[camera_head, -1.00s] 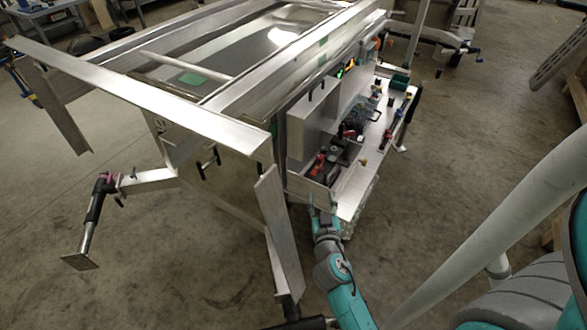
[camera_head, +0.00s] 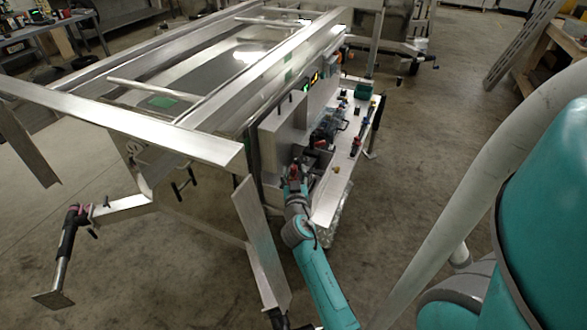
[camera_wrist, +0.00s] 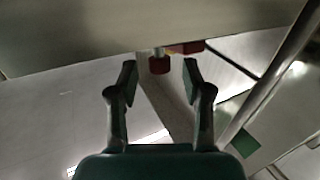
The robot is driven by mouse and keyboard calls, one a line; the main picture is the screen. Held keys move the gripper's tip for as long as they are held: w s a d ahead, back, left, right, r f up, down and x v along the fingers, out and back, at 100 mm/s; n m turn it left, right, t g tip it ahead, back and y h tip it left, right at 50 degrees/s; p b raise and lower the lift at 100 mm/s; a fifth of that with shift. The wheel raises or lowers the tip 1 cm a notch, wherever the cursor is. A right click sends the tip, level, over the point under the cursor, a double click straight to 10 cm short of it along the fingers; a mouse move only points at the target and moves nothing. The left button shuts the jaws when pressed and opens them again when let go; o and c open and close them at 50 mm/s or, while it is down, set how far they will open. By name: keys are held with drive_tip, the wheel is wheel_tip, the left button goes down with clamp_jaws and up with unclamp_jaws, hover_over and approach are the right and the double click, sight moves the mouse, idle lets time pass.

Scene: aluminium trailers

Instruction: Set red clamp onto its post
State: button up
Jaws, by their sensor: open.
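In the wrist view, my gripper (camera_wrist: 160,73) is open, with its two dark fingers spread apart and nothing held. A small dark red part (camera_wrist: 159,66) shows between and just past the fingertips, below a short pale metal stem (camera_wrist: 158,52). A second red piece (camera_wrist: 190,47) is beside it, partly hidden by the pale panel edge. I cannot tell which red part is the clamp or which piece is its post. In the head view, my gripper (camera_head: 294,172) is at the near end of the trailer's side shelf, where red shows at its tip.
The side shelf (camera_head: 327,205) holds several dark tools and parts behind my gripper. The trailer frame (camera_head: 205,146) and its slanted metal leg (camera_head: 257,235) stand left of my arm. A pale panel (camera_wrist: 130,25) fills the top of the wrist view. Open floor lies right of the shelf.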

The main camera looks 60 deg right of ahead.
drive_tip(key=shift+x, duration=1.1)
clamp_jaws()
